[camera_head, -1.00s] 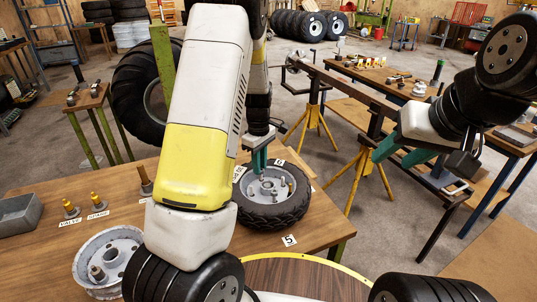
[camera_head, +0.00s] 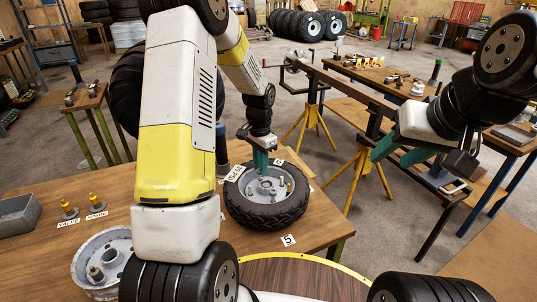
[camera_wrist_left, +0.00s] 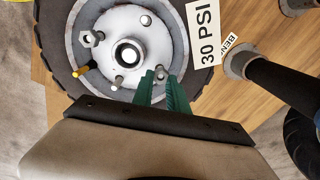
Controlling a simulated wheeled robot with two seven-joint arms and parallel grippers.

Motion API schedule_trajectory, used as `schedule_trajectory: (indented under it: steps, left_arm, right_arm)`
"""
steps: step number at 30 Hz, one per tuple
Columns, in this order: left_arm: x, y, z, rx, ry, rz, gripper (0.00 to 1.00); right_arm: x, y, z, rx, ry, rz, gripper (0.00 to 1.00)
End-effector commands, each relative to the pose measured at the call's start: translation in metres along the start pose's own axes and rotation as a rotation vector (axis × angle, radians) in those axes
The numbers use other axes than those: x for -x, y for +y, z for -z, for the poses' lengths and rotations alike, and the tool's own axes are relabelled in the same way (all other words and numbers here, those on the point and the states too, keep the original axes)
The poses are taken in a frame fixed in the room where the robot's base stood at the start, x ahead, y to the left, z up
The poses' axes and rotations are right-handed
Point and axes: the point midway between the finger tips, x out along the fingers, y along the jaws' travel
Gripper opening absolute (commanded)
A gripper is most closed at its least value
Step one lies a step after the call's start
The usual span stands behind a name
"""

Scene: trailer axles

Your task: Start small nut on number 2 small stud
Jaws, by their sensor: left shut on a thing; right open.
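A wheel with a black tyre (camera_head: 268,218) and a pale grey hub (camera_head: 265,187) lies flat on the wooden table. The hub's round centre (camera_wrist_left: 129,53) and several small studs around it show in the left wrist view, such as one stud (camera_wrist_left: 117,82) at lower left. A grey nut (camera_wrist_left: 88,39) sits at the hub's upper left. My left gripper (camera_head: 262,172) is over the hub's far side, its green fingers (camera_wrist_left: 161,78) shut on a small grey nut (camera_wrist_left: 160,73), mostly hidden. I cannot tell whether it touches a stud. My right gripper (camera_head: 392,155) is open and empty, away to the right.
A "30 PSI" card (camera_head: 235,173) lies by the tyre, and number card 5 (camera_head: 289,239) is in front. A trestle beam (camera_head: 340,90) is at right.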

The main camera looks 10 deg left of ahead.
Motion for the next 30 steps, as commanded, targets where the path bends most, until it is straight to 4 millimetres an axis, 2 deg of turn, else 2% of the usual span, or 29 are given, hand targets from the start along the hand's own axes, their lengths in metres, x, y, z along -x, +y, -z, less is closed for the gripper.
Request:
schedule_trajectory:
  steps: [3,5,12,13,16,17,26,30]
  left_arm:
    - [-0.004,0.003,-0.003,-0.198,-0.006,-0.008,0.0]
    - [-0.004,0.003,-0.003,-0.259,-0.007,-0.008,0.0]
    - [-0.004,0.004,-0.003,-0.293,-0.007,-0.008,0.0]
    - [-0.004,0.004,-0.003,-0.292,-0.007,-0.008,0.21]
    - [-0.004,0.003,-0.002,-0.291,-0.006,-0.007,0.4]
    - [-0.003,0.003,-0.002,-0.291,-0.006,-0.006,0.44]
    - [-0.001,0.0,0.0,-0.288,0.001,0.001,0.44]
    - [0.008,-0.001,0.001,-0.288,0.004,0.005,0.44]
  right_arm:
    - [0.0,0.0,0.0,0.0,0.0,0.0,0.44]
    - [0.0,0.0,0.0,0.0,0.0,0.0,0.44]
    - [0.0,0.0,0.0,0.0,0.0,0.0,0.44]
    - [0.0,0.0,0.0,0.0,0.0,0.0,0.44]
    - [0.0,0.0,0.0,0.0,0.0,0.0,0.44]
    - [0.0,0.0,0.0,0.0,0.0,0.0,0.44]
    - [0.0,0.0,0.0,0.0,0.0,0.0,0.44]
    - [0.0,0.0,0.0,0.0,0.0,0.0,0.44]
